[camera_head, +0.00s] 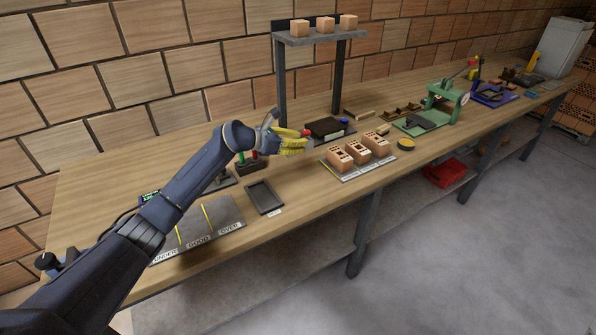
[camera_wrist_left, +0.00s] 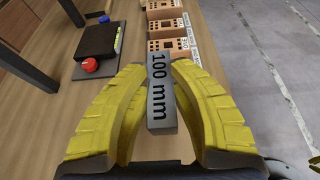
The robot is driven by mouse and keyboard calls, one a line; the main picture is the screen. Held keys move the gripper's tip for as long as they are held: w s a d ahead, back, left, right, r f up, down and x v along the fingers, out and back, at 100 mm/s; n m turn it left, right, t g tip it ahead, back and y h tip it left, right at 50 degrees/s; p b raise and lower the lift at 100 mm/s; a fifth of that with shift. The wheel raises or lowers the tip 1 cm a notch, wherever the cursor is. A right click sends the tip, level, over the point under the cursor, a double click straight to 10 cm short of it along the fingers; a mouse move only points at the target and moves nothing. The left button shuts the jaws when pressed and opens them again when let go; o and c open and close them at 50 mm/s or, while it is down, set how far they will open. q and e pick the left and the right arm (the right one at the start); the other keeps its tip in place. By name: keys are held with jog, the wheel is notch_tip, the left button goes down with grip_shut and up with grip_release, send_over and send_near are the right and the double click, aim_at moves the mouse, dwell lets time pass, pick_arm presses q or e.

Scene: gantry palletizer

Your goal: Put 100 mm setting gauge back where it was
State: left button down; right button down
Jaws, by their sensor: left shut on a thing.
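The 100 mm setting gauge (camera_wrist_left: 161,92) is a grey block marked "100 mm". In the left wrist view it stands between the yellow fingers of my left gripper (camera_head: 296,143), which is shut on it. In the head view the gripper is above the bench, left of the bricks, and the gauge is hardly discernible there. A shallow dark tray (camera_head: 264,197) with a small label lies empty on the bench, below and left of the gripper.
Three bricks (camera_head: 359,149) stand on a marked board right of the gripper. A black fixture (camera_head: 325,128) with red and blue knobs is behind. A grey UNDER/GOOD/OVER board (camera_head: 228,212) lies left of the tray. A shelf stand (camera_head: 281,80) rises behind; a green press (camera_head: 443,105) is farther right.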

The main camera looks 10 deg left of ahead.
pick_arm(q)
notch_tip(320, 180, down, 12)
jog(key=shift+r, duration=0.1)
dwell(0.5)
jog(key=c, duration=1.2)
grip_release()
jog(key=shift+s+a, duration=0.1)
jog(key=v, duration=1.1)
jog(key=shift+s+a+r, duration=0.25)
